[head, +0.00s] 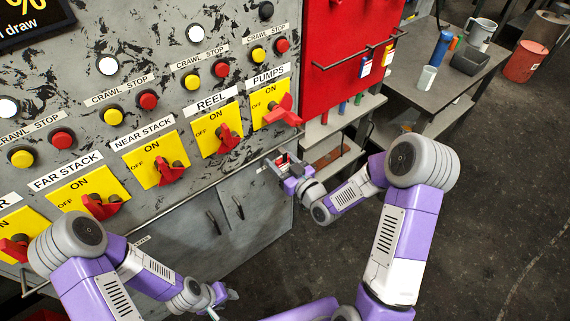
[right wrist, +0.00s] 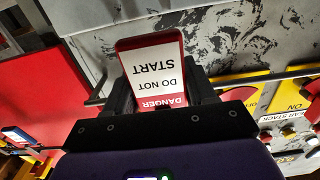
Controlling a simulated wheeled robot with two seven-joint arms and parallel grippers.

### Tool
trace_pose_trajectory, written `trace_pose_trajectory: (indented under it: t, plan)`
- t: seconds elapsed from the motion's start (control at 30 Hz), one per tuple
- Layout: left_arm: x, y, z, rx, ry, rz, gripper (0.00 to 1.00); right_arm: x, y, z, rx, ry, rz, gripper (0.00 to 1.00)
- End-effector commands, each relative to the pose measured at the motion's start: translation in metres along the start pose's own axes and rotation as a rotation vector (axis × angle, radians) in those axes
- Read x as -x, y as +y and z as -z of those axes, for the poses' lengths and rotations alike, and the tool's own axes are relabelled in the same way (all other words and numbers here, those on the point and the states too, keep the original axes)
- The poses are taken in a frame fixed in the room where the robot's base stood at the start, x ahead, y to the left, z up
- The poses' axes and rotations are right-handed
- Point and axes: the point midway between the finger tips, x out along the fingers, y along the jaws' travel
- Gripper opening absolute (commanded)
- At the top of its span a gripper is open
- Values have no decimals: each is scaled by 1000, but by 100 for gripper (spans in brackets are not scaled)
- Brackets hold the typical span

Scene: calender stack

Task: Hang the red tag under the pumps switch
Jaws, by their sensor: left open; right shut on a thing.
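The pumps switch has a red handle (head: 284,110) on a yellow ON/OFF plate (head: 262,96), under the PUMPS label (head: 268,75), at the right end of the switch row. My right gripper (head: 283,162) is below this switch, near the panel's lower right edge. It is shut on the red tag, a red-edged white card reading DANGER DO NOT START; the tag (right wrist: 152,68) shows upside down between the fingers in the right wrist view. A thin rail (right wrist: 262,75) runs along the panel there; whether the tag touches it I cannot tell. My left gripper (head: 220,297) is open and empty, low in front of the cabinet.
Red-handled REEL (head: 226,134) and NEAR STACK (head: 170,172) switches stand left of pumps. A red board (head: 335,35) with a bar holding small tags (head: 366,67) is to the right. A grey bench (head: 440,85) carries a blue bottle (head: 441,48) and cups.

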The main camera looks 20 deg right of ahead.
Motion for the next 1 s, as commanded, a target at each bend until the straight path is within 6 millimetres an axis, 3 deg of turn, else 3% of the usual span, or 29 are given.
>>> trace_pose_trajectory:
  t: [0.47,0.7,1.0]
  plan:
    - [12,4,-1,0,0,0,43,-38,-1,1,0,0,1,25]
    - [-3,-1,0,0,0,0,43,-38,0,-10,0,0,-1,25]
    - [-5,-2,0,0,0,0,43,-38,0,-11,0,0,0,25]
